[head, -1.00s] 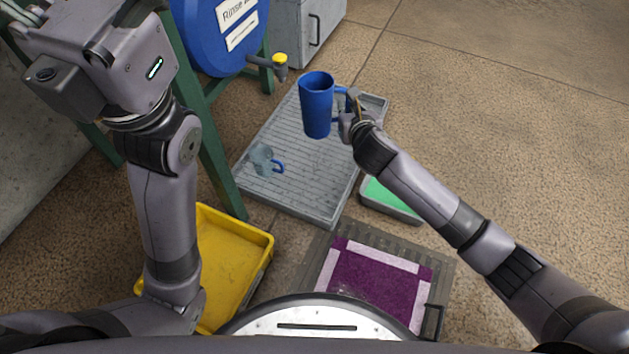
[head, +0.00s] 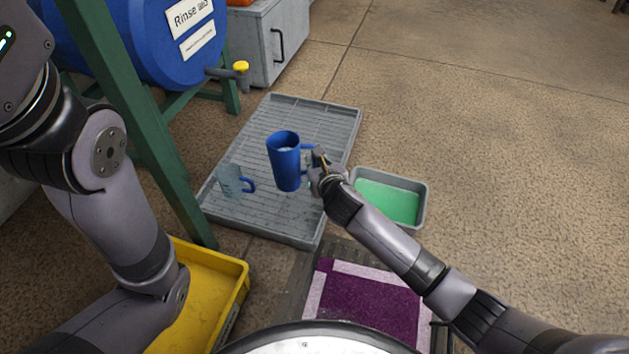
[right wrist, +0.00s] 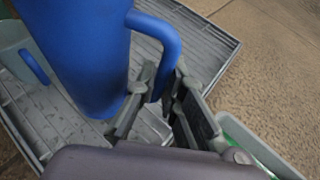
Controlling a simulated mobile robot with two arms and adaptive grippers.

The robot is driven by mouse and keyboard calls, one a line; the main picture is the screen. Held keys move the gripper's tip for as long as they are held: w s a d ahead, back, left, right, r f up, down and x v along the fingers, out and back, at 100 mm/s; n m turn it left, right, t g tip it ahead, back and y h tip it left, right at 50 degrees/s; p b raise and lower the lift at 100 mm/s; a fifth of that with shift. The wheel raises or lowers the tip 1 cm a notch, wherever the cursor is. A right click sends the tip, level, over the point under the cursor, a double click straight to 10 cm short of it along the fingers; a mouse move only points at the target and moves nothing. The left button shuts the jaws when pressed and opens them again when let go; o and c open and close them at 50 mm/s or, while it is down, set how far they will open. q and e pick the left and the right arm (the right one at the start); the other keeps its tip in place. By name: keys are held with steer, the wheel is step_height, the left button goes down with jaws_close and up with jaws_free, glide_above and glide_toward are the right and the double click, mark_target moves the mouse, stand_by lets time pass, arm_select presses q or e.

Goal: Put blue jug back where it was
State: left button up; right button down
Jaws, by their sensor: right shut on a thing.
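The blue jug (head: 284,168) is upright and appears held above the grey ribbed tray (head: 311,112). My right gripper (head: 314,166) is shut on its handle, at the jug's right side. In the right wrist view the blue jug (right wrist: 85,50) fills the upper left, and the fingers of my right gripper (right wrist: 150,105) close around the blue handle. The jug's base and the tray surface look apart, but the exact gap is hard to tell. My left gripper is out of view; only my left arm shows.
A clear jug with a blue handle (head: 231,181) stands on the tray's left part. A grey tub of green liquid (head: 388,200) is right of the tray. A blue barrel with a yellow tap (head: 241,66) stands behind left. A yellow tray (head: 215,280) and purple rug (head: 370,305) are nearer.

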steer(key=shift+f+b, duration=1.85)
steer(key=shift+f, duration=0.45)
steer(key=shift+r, duration=0.15)
steer(key=c, duration=2.1)
jaws_free()
steer(key=shift+f, duration=0.2)
steer(key=o, duration=0.4)
steer(key=shift+r, duration=0.1)
